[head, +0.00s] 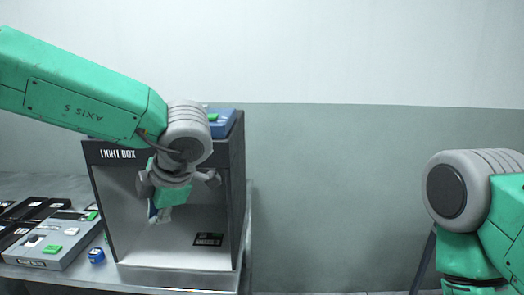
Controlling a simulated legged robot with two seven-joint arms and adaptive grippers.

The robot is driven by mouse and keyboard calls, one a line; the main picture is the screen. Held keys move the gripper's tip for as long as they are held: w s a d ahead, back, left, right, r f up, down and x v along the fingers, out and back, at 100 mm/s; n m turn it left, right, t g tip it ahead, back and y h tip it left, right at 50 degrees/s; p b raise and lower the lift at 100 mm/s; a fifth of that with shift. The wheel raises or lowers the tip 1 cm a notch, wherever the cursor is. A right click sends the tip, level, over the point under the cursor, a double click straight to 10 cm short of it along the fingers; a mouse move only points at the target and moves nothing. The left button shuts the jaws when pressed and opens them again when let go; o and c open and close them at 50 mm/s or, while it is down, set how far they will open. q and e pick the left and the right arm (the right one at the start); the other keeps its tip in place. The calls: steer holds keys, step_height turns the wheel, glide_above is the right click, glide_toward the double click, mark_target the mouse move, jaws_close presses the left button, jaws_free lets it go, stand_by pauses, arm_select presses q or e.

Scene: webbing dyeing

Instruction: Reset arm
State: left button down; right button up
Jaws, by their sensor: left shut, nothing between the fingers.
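My left arm, in green and grey, comes in from the left in the head view. Its left gripper (160,214) points down in front of the open light box (238,200). The gripper is shut and its fingertips look small and partly blurred against the box's grey interior. My right arm shows at the right edge as a grey joint and green links, bent downward. My right gripper is out of the frame.
The light box stands on a metal table (75,278), with a blue device (222,123) on top. A grey panel with green buttons (52,240) and a small blue object (96,255) lie to its left. A dark label (208,239) is inside the box. The space between box and right arm is clear.

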arm_select(q)
steer(key=s+a+f+m+t+h+b, duration=0.1)
steer(key=s+a+f+m+t+b, duration=0.15)
steer(key=f+m, duration=0.95)
steer(key=s+a+f+m+t+h+b, duration=0.1)
steer(key=s+a+f+m+b, duration=0.2)
steer(key=f, duration=1.8)
steer(key=s+a+f+m+g+h+b, duration=0.1)
steer(key=s+f+m+g, duration=0.1)
steer(key=s, duration=0.6)
steer(key=s+f+m+g+h+b, duration=0.1)
steer(key=s+f+m+g, duration=0.1)
steer(key=s+f+m, duration=0.3)
steer(key=s+a+f+m+g+h+b, duration=0.1)
steer(key=s+f+m, duration=0.3)
steer(key=s, duration=0.8)
step_height(320, 180, down, 3)
steer(key=shift+s+a+r+g+b, duration=0.2)
steer(key=shift+s+a+g+b, duration=0.1)
steer(key=shift+g+b, duration=0.25)
steer(key=shift+w, duration=0.1)
